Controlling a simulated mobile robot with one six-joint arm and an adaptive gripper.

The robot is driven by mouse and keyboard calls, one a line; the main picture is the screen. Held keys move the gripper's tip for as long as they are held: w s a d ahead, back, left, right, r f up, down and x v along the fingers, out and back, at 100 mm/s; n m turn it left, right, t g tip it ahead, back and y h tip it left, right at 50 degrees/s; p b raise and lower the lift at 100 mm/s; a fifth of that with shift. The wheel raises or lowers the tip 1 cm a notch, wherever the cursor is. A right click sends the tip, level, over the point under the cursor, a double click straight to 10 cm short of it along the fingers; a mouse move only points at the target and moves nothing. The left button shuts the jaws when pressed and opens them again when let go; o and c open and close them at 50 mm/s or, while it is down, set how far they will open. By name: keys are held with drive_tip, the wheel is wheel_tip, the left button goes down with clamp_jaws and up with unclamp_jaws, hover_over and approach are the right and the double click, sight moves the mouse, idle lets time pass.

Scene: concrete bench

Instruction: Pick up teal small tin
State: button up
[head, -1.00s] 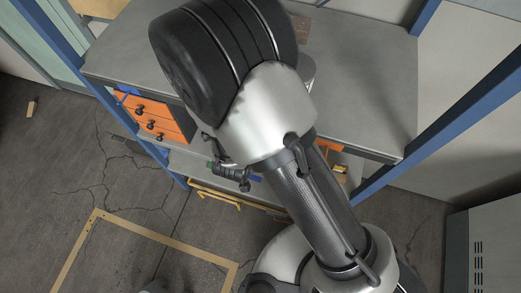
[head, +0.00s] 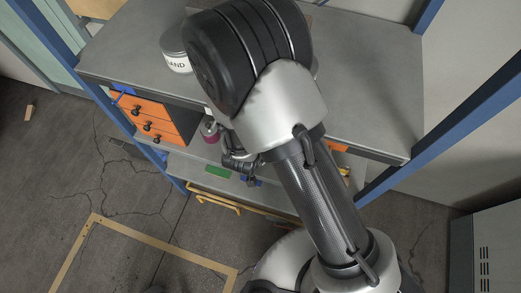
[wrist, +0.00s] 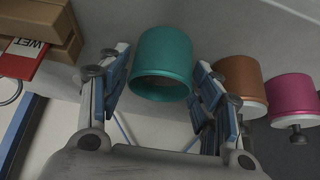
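The teal small tin (wrist: 163,62) shows in the wrist view, ahead of my gripper (wrist: 158,82) and in line with the gap between its fingers. My gripper is open, with a finger to each side of the tin's lower part in the picture. I cannot tell whether either finger touches it. The tin is not visible in the head view, where my arm covers much of the bench. My gripper (head: 242,165) shows only partly there, at the lower shelf of the bench.
An orange-brown tin (wrist: 238,78) stands close beside my right finger, with a magenta tin (wrist: 291,97) beyond it. Boxes (wrist: 45,30) and a red "WET" card (wrist: 22,58) are at left. Orange drawers (head: 138,108) and a white tin (head: 178,65) show in the head view.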

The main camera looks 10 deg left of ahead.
drive_tip(key=c, duration=0.8)
drive_tip(key=shift+r, duration=0.15)
